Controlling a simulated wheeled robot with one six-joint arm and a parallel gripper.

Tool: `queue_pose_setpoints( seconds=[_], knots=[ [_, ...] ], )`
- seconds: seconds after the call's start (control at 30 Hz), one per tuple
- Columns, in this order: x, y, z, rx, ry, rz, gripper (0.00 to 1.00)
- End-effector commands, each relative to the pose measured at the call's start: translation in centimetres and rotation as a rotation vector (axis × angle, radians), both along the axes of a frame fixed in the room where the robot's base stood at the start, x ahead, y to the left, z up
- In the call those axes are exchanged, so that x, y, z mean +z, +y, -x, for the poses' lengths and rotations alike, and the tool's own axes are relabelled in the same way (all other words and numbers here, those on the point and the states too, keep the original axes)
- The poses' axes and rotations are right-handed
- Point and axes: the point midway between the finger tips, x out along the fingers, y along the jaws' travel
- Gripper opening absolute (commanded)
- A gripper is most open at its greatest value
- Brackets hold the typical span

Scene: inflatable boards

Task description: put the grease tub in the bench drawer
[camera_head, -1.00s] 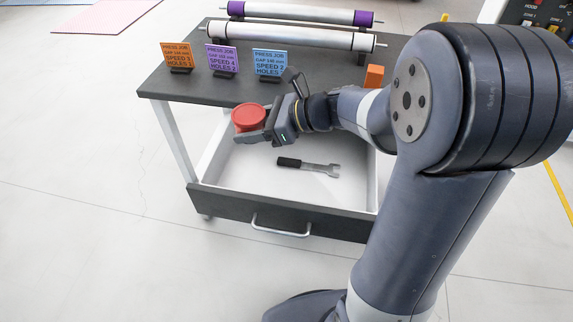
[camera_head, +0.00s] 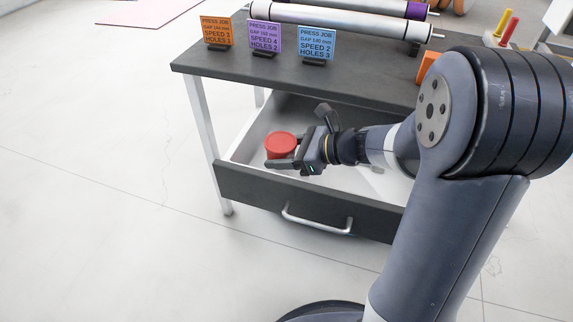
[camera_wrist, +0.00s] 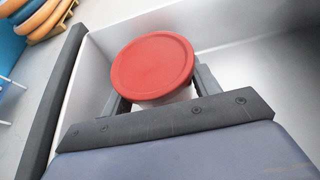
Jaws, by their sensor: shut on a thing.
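The grease tub (camera_head: 281,145) is round with a red lid. In the wrist view the tub (camera_wrist: 153,68) shows its red lid and a pale side below it. My gripper (camera_head: 284,160) is shut on the tub, with one finger on each side. The open bench drawer (camera_head: 285,192) has a dark front with a metal handle and a white inside. The tub is over or inside the drawer's left part; I cannot tell whether it touches the floor. In the wrist view the drawer's wall (camera_wrist: 98,68) stands close beside the tub. A wrench in the drawer is mostly hidden behind my arm.
The bench top (camera_head: 255,68) holds orange, purple and blue job cards (camera_head: 264,37), rollers (camera_head: 330,20) and an orange block (camera_head: 428,66). The bench top's front edge lies just behind my gripper.

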Motion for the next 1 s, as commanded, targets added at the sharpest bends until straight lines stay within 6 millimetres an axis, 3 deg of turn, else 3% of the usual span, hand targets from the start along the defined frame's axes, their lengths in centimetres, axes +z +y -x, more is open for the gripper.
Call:
queue_pose_setpoints(
  seconds=[0.27, 0.6, 0.63, 0.9, 1.0],
  knots=[
    [-3.6, 0.0, 0.0, 0.000, 0.002, -0.001, 0.29],
    [-3.9, 0.0, 0.0, 0.000, 0.001, 0.000, 0.29],
    [-3.9, 0.0, 0.0, 0.000, 0.001, 0.000, 0.59],
    [-3.8, 0.0, 0.0, 0.000, 0.001, 0.000, 0.80],
    [-3.8, 0.0, 0.0, 0.000, 0.001, 0.000, 0.80]
  ],
)
